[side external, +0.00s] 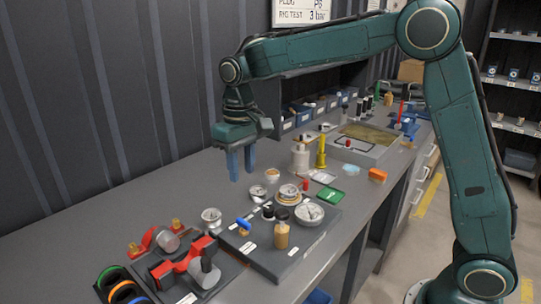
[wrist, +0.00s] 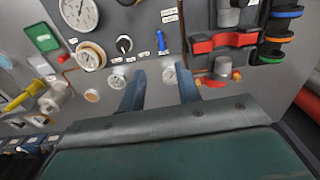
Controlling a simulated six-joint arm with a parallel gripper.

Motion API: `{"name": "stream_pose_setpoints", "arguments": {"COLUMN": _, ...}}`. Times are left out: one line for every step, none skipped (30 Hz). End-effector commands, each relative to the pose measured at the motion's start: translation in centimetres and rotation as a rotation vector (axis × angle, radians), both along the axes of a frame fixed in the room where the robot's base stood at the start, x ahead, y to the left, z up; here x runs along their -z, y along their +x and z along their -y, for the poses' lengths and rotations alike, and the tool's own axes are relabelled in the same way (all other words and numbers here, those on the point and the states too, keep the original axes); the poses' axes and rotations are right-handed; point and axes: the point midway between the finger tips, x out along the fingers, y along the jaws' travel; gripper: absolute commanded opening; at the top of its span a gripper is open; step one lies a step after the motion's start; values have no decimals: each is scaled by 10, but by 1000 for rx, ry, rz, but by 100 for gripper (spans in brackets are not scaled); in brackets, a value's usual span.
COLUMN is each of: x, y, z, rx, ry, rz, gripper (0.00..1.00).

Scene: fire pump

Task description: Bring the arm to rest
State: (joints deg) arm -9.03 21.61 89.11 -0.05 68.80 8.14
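My gripper (side external: 242,176) hangs in the air above the grey bench (side external: 130,208), fingers pointing down. Its two blue fingers are apart with nothing between them; they also show apart in the wrist view (wrist: 160,70). A small dial gauge on the bench shows beyond the gap, below the fingertips. My arm reaches across from the right with its forearm high over the bench. The grey panel (side external: 262,258), with a blue-handled valve (side external: 243,223) and a white gauge (side external: 309,212), lies in front of and below my gripper, clear of it.
A red clamp-like fitting (side external: 187,260) and a rack of coloured rings (side external: 121,287) are at the front left. A dark ribbed wall (side external: 90,90) rises behind.

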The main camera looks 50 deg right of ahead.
Motion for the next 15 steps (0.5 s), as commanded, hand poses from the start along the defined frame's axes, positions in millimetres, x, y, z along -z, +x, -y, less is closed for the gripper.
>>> {"name": "stream_pose_setpoints", "arguments": {"x": -4, "y": -3, "z": 2, "rx": 1, "ry": 1, "rz": 7, "gripper": 34}}
{"name": "stream_pose_setpoints", "arguments": {"x": -6, "y": -6, "z": 3, "rx": 1, "ry": 2, "rz": 13, "gripper": 34}}
{"name": "stream_pose_setpoints", "arguments": {"x": -9, "y": -9, "z": 4, "rx": 2, "ry": 3, "rz": 19, "gripper": 34}}
{"name": "stream_pose_setpoints", "arguments": {"x": -12, "y": -12, "z": 6, "rx": 2, "ry": 3, "rz": 25, "gripper": 34}}
{"name": "stream_pose_setpoints", "arguments": {"x": -15, "y": -16, "z": 7, "rx": 3, "ry": 5, "rz": 32, "gripper": 34}}
{"name": "stream_pose_setpoints", "arguments": {"x": -20, "y": -22, "z": 10, "rx": 3, "ry": 6, "rz": 42, "gripper": 34}}
{"name": "stream_pose_setpoints", "arguments": {"x": -23, "y": -26, "z": 11, "rx": 3, "ry": 7, "rz": 49, "gripper": 34}}
{"name": "stream_pose_setpoints", "arguments": {"x": -27, "y": -31, "z": 13, "rx": 3, "ry": 8, "rz": 58, "gripper": 34}}
{"name": "stream_pose_setpoints", "arguments": {"x": -32, "y": -37, "z": 16, "rx": 3, "ry": 9, "rz": 71, "gripper": 34}}
{"name": "stream_pose_setpoints", "arguments": {"x": -35, "y": -43, "z": 18, "rx": 3, "ry": 10, "rz": 80, "gripper": 34}}
{"name": "stream_pose_setpoints", "arguments": {"x": -38, "y": -48, "z": 20, "rx": 4, "ry": 11, "rz": 89, "gripper": 34}}
{"name": "stream_pose_setpoints", "arguments": {"x": -43, "y": -56, "z": 23, "rx": 4, "ry": 13, "rz": 102, "gripper": 34}}
{"name": "stream_pose_setpoints", "arguments": {"x": -46, "y": -62, "z": 25, "rx": 5, "ry": 14, "rz": 112, "gripper": 34}}
{"name": "stream_pose_setpoints", "arguments": {"x": -49, "y": -68, "z": 27, "rx": 6, "ry": 14, "rz": 122, "gripper": 34}}
{"name": "stream_pose_setpoints", "arguments": {"x": -52, "y": -75, "z": 29, "rx": 6, "ry": 15, "rz": 135, "gripper": 34}}
